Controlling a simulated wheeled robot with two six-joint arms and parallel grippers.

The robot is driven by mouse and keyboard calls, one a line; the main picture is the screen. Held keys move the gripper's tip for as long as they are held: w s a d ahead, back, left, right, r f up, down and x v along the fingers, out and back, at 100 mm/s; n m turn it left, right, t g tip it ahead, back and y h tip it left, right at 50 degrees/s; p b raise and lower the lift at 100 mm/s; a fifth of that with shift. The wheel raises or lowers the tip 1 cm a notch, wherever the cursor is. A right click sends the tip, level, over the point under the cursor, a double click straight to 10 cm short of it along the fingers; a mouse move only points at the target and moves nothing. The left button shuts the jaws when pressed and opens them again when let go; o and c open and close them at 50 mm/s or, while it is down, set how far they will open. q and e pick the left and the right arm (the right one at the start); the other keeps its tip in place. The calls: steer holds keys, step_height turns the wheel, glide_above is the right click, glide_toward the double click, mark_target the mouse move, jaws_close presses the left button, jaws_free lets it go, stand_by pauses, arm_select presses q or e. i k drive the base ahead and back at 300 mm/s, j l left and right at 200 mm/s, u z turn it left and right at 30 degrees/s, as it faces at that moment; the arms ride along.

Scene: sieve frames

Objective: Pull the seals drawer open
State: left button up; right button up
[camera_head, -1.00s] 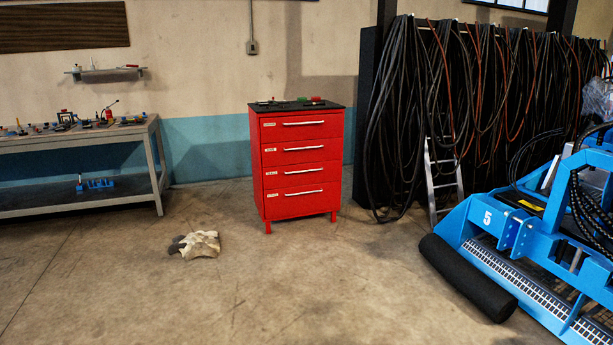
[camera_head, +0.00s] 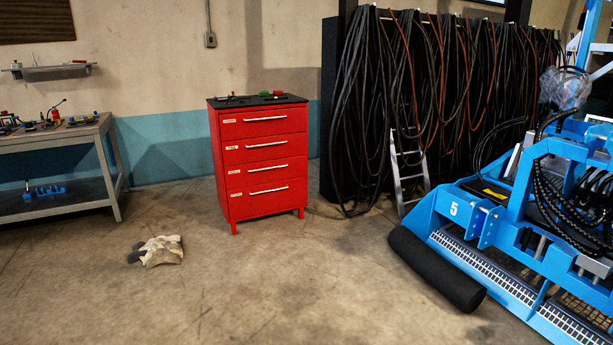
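A red drawer cabinet (camera_head: 262,162) stands against the wall, left of the picture's middle. It has several drawers stacked one above another, all shut. Each has a pale bar handle, such as the top handle (camera_head: 265,119), and a small label at its left. The labels are too small to read, so I cannot tell which drawer is the seals drawer. The cabinet's black top (camera_head: 250,101) carries a few small items. Neither of my grippers is in view.
A workbench (camera_head: 60,134) with tools stands at the left. Hoses (camera_head: 440,100) and a ladder (camera_head: 408,170) are right of the cabinet. A black roll (camera_head: 436,268) lies by a blue machine (camera_head: 500,215). The floor before the cabinet is clear.

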mark_target(238, 175)
steer(key=i, duration=4.25)
